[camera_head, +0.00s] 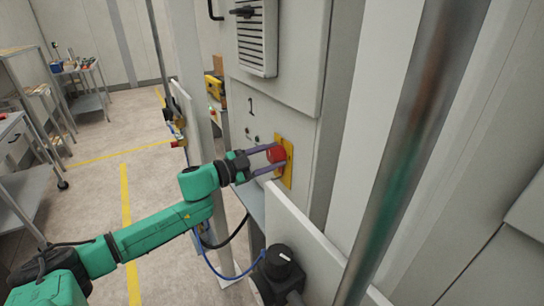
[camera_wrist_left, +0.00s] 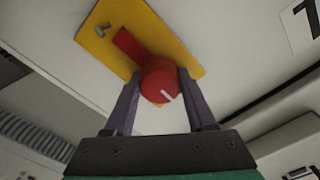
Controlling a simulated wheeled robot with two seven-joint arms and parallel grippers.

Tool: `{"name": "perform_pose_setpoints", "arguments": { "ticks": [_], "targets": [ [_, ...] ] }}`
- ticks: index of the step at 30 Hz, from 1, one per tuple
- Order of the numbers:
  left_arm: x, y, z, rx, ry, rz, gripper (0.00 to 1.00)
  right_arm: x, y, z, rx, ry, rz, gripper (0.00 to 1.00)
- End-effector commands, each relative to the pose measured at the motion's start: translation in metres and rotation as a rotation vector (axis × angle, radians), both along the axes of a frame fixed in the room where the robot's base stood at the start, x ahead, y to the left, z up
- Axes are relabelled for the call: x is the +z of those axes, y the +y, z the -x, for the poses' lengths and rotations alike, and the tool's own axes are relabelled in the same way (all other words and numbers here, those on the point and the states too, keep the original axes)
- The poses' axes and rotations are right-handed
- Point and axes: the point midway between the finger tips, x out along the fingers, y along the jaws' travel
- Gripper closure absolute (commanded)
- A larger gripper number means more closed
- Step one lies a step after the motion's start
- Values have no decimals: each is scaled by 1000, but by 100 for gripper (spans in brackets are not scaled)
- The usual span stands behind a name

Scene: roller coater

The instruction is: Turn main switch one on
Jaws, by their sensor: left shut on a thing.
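Main switch one is a red rotary knob (camera_head: 276,154) on a yellow plate (camera_head: 287,172), fixed to a grey cabinet front (camera_head: 262,113) below the number 1. My left gripper (camera_head: 270,160) reaches it from the left, with its two purple fingers on either side of the knob. In the left wrist view the knob (camera_wrist_left: 158,80) sits between the fingers, and the left gripper (camera_wrist_left: 160,92) is shut on it. A white mark on the knob's face points to the lower right there. A red bar (camera_wrist_left: 128,45) extends from the knob toward the upper left. My right gripper is not in view.
A metal pole (camera_head: 405,150) stands close in front at the right. A light panel edge (camera_head: 300,230) and a black round fitting (camera_head: 280,262) are below the switch. Carts (camera_head: 82,75) stand far left. The floor with yellow lines (camera_head: 125,205) is open.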

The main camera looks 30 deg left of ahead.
Motion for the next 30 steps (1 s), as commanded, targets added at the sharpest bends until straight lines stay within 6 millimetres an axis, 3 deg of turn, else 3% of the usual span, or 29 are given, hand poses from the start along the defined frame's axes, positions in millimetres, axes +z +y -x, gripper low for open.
{"name": "perform_pose_setpoints", "arguments": {
  "ticks": [14, 30],
  "targets": [
    [-2, 0, 0, 1, -76, -128, 100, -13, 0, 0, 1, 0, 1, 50],
    [-4, 1, 0, 2, -324, -548, 100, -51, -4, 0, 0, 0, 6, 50]
  ]
}}
